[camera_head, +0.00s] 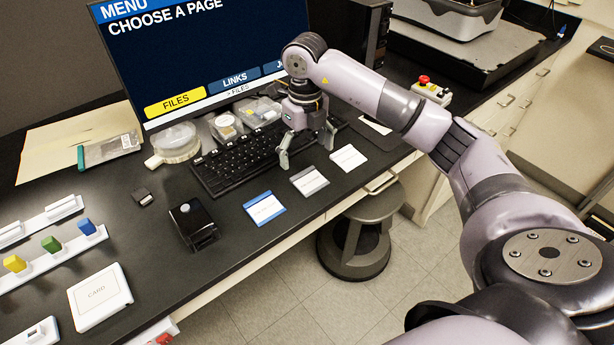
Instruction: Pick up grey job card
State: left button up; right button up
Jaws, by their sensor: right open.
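The grey job card (309,181) lies flat on the dark bench in front of the keyboard, with a grey band along its top. It is between a blue-banded card (264,208) on its left and a white card (348,158) on its right. My right gripper (307,153) is open and empty, pointing down over the right part of the keyboard, just behind the grey card. I cannot tell its exact height above the bench. My left gripper does not show.
The keyboard (235,160) and a monitor (190,50) stand behind the cards. A black box-like device (193,224) is at the left. A stool (360,232) stands below the bench's front edge. The bench just in front of the cards is clear.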

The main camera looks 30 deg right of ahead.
aim_at(307, 179)
jog(key=shift+s+f, duration=0.1)
jog(key=shift+f, duration=0.85)
jog(key=f+p, duration=0.2)
jog(key=f, duration=0.1)
jog(key=shift+s+d+f, duration=0.1)
jog(key=shift+s+f, duration=0.1)
jog(key=shift+f, duration=0.65)
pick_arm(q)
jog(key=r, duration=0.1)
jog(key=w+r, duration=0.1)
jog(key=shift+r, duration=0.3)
pick_arm(e)
jog(key=shift+c, duration=0.5)
jog(key=c, duration=0.8)
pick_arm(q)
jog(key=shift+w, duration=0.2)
pick_arm(e)
jog(key=shift+c, duration=0.2)
jog(key=shift+r, duration=0.15)
